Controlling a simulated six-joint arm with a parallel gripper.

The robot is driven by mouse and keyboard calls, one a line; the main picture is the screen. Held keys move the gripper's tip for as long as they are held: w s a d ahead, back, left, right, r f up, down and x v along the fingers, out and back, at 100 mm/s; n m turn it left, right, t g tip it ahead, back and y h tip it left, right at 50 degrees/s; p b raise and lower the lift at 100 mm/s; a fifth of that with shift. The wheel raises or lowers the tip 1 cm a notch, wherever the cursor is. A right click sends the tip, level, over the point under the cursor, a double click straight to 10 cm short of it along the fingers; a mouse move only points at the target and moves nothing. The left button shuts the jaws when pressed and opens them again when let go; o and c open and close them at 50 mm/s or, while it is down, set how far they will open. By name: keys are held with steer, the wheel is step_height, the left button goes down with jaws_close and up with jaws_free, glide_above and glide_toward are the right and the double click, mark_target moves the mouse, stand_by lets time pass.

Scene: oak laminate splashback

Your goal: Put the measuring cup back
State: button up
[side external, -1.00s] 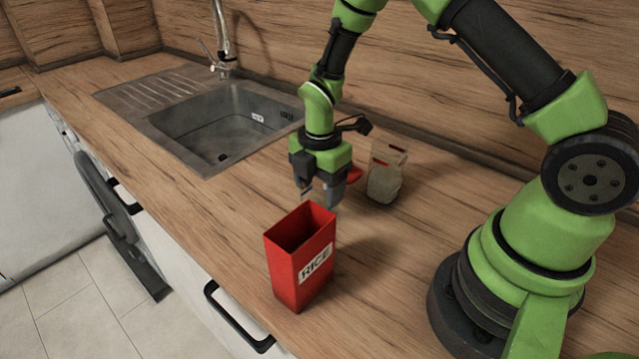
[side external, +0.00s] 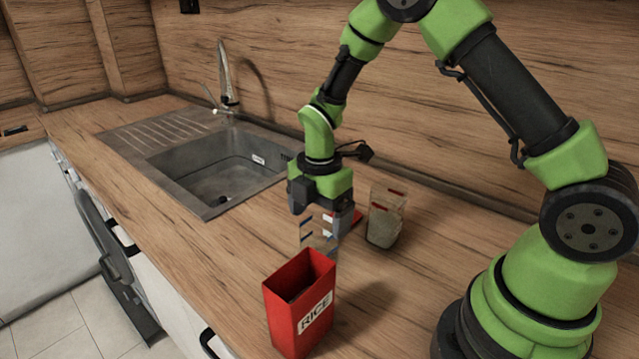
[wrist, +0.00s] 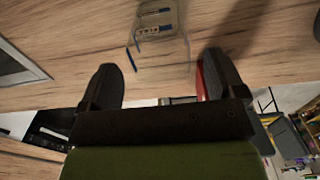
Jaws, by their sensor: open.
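A clear measuring cup with blue markings (side external: 319,232) shows below my gripper (side external: 318,216) in the side view, just behind the red rice box. In the wrist view the cup (wrist: 160,45) lies ahead of and between the fingers of my gripper (wrist: 165,75), with gaps at both sides. My gripper is open and points down. A second clear cup with red markings (side external: 386,215) stands to the right, with pale contents in its lower part. Whether the blue-marked cup's base touches the counter is hard to see.
A red open-topped box marked RICE (side external: 302,315) stands near the counter's front edge. A small red piece (side external: 355,216) shows beside my gripper, partly hidden. The sink (side external: 215,180) and tap (side external: 228,85) are at the left. Counter between sink and box is clear.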

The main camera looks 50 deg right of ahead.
steer(key=s+r+m+t, duration=0.1)
steer(key=s+r+m, duration=0.15)
steer(key=r, duration=0.35)
steer(key=s+a+r+m+t, duration=0.1)
steer(key=s+r+m, duration=0.1)
steer(key=r+m, duration=0.35)
steer(key=s+r+m+t, duration=0.1)
steer(key=s+r+m, duration=0.15)
steer(key=r, duration=0.55)
steer(key=s+a+r+m+t+y, duration=0.1)
steer(key=s+m+t, duration=0.3)
steer(key=s+m, duration=0.6)
steer(key=shift+s+a+r+m+y, duration=0.35)
steer(key=shift+r+m+y, duration=0.05)
steer(key=shift+r+m, duration=0.4)
